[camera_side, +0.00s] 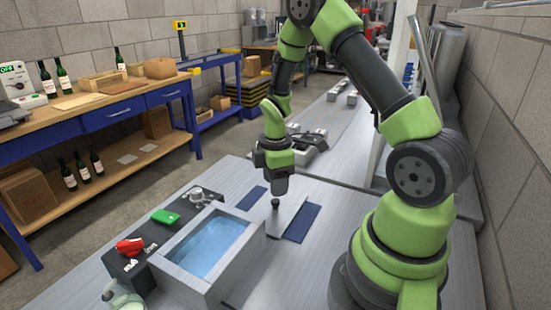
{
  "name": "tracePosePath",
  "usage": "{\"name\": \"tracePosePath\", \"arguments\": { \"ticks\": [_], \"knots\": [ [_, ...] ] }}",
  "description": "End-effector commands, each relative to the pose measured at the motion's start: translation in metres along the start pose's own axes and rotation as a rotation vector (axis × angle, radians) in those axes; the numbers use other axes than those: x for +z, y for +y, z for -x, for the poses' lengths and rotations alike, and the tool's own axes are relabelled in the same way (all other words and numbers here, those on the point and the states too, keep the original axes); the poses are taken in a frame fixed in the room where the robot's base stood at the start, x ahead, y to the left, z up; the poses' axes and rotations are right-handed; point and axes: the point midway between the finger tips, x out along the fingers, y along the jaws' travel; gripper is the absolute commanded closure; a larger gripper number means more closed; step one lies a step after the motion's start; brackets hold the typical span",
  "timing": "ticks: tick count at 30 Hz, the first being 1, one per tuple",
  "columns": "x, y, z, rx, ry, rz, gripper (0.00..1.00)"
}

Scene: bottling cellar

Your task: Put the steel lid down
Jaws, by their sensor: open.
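The steel lid (288,212) is a flat grey plate with a small black knob (276,203). My gripper (278,194) points down just above the knob and is open. The fingers are small here, and any gap between them and the knob is hard to make out. The basin (180,277) is uncovered, with blue water (210,246) inside.
A dark panel with a red switch (130,246) and a green switch (166,216) stands left of the basin. A glass vessel (124,298) is at the front left edge. A dark grey device (308,140) lies behind my gripper. A wooden bench (95,103) with bottles stands apart at left.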

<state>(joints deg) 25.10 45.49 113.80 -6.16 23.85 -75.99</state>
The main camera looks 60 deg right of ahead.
Motion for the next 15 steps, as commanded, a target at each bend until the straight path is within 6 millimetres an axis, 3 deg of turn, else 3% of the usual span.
{"name": "tracePosePath", "arguments": {
  "ticks": [6,15],
  "knots": [
    [0.000,0.000,0.046,0.004,0.002,-0.001,0.52],
    [-0.004,-0.003,0.082,0.017,0.011,-0.028,0.52]
  ]
}}
